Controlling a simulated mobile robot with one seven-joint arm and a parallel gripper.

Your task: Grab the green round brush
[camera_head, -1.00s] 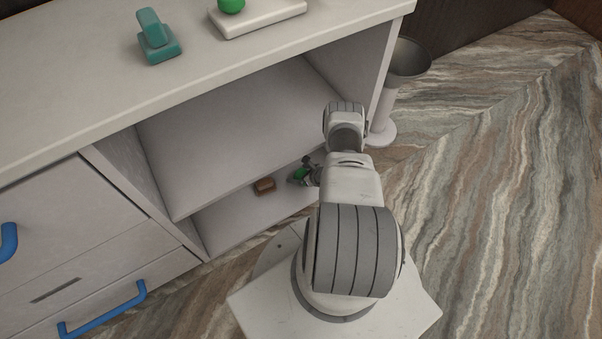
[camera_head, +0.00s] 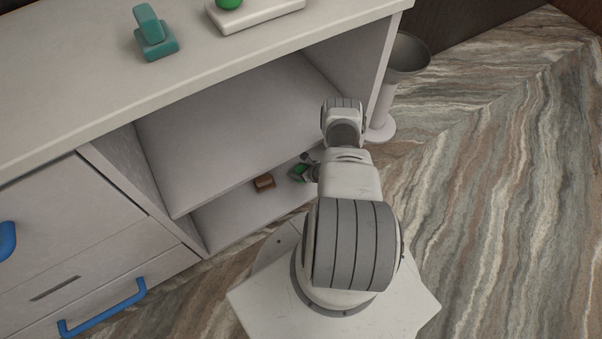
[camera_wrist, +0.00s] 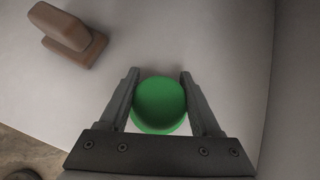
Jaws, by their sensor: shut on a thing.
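The green round brush (camera_wrist: 159,104) is between the two dark fingers of my gripper (camera_wrist: 158,80) in the wrist view, with a finger against each side. I see its round green top; its underside is hidden. In the head view the green brush (camera_head: 299,169) shows small on the lower shelf of the open cabinet, partly covered by my gripper (camera_head: 304,168). I cannot tell whether it touches the shelf.
A brown block-shaped brush (camera_wrist: 74,34) lies left of my gripper on the lower shelf (camera_head: 238,218). A side wall (camera_wrist: 297,90) stands close on the right. The upper shelf (camera_head: 240,130) is empty. A teal brush (camera_head: 155,38) and a white tray (camera_head: 268,17) sit on the counter.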

